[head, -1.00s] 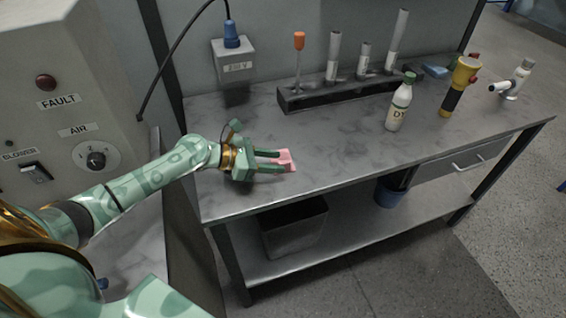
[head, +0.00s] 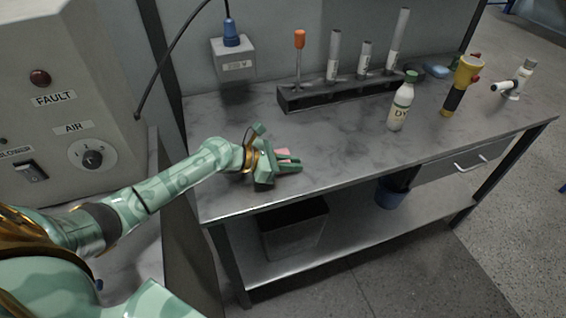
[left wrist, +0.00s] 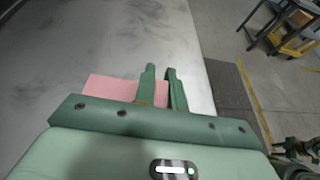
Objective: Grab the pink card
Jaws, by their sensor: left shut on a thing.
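The pink card (head: 283,152) is at the near left part of the grey workbench, partly hidden by my left gripper. In the left wrist view the card (left wrist: 108,90) shows as a flat pink sheet left of the fingers, its lower part hidden behind the gripper body. My left gripper (head: 298,163) is shut on the card, its fingers close together over the bench top near the front edge. The fingertips also show in the left wrist view (left wrist: 160,70).
On the workbench (head: 330,150), a dark rack (head: 335,92) holds tubes and an orange-handled tool. To the right stand a white bottle with a green cap (head: 400,104) and a yellow flashlight (head: 464,75). A control cabinet (head: 80,60) is at left. The bench middle is clear.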

